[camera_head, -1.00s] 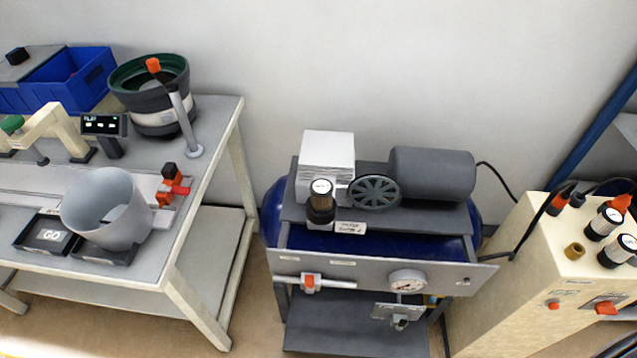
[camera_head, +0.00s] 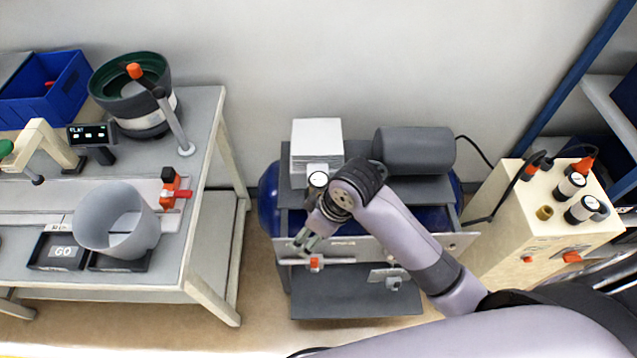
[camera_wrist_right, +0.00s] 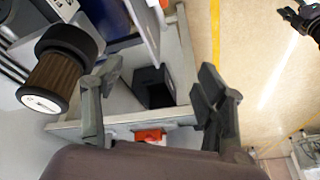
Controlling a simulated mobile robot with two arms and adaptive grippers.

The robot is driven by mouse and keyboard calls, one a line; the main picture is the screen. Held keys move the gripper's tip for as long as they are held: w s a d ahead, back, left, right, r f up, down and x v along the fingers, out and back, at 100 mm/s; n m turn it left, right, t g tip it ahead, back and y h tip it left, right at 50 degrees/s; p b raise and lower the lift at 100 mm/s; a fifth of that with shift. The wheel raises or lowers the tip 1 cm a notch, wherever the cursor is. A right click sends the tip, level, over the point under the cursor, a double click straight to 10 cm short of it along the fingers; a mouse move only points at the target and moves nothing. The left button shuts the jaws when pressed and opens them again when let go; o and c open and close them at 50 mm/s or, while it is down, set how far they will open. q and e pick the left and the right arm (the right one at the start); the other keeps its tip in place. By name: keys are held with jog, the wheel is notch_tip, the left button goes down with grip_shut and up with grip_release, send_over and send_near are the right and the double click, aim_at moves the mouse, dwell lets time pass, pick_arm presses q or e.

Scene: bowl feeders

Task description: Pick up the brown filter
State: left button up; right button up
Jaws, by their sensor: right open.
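The brown filter (camera_wrist_right: 50,82) has a ribbed brown body, a black collar and a pale round end cap. It is at the left of the right wrist view, beside my right gripper's left finger and outside the jaws. In the head view the filter's white cap (camera_head: 318,180) shows on the compressor, with its body partly hidden by my right arm. My right gripper (camera_head: 304,241) is over the compressor's front edge. In the wrist view its fingers (camera_wrist_right: 157,84) are apart with nothing held. A dark gripper, seemingly my left one (camera_wrist_right: 301,18), shows at the top right corner.
The compressor's front panel (camera_head: 455,243) carries a red-handled valve (camera_head: 316,264) below my gripper. A cream cabinet (camera_head: 500,245) with several fittings stands at the right. The table (camera_head: 205,150) at the left holds a bowl feeder (camera_head: 145,120) and a grey cylinder (camera_head: 140,235).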

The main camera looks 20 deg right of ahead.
jog(key=w+r+n+g+h, duration=0.1)
jog(key=w+r+n, duration=0.35)
jog(key=r, duration=0.25)
notch_tip(320, 180, up, 9)
jog(key=n+g+h, duration=0.1)
jog(key=n+h, duration=0.1)
send_over(319, 179)
jog(key=f+p, duration=0.1)
jog(key=f, duration=0.5)
jog(key=f+p, duration=0.1)
jog(key=f, duration=0.4)
jog(key=shift+s+d+f+p, duration=0.1)
jog(key=shift+s+f+p, duration=0.1)
jog(key=shift+f+p, duration=0.15)
notch_tip(319, 179, down, 5)
jog(key=shift+w+r+p, duration=0.15)
jog(key=shift+p, duration=0.7)
jog(key=shift+f, duration=0.5)
pick_arm(q)
jog(key=shift+w+r, duration=0.2)
jog(key=shift+r, duration=2.3)
pick_arm(e)
jog(key=c, duration=1.4)
jog(key=shift+r, duration=0.15)
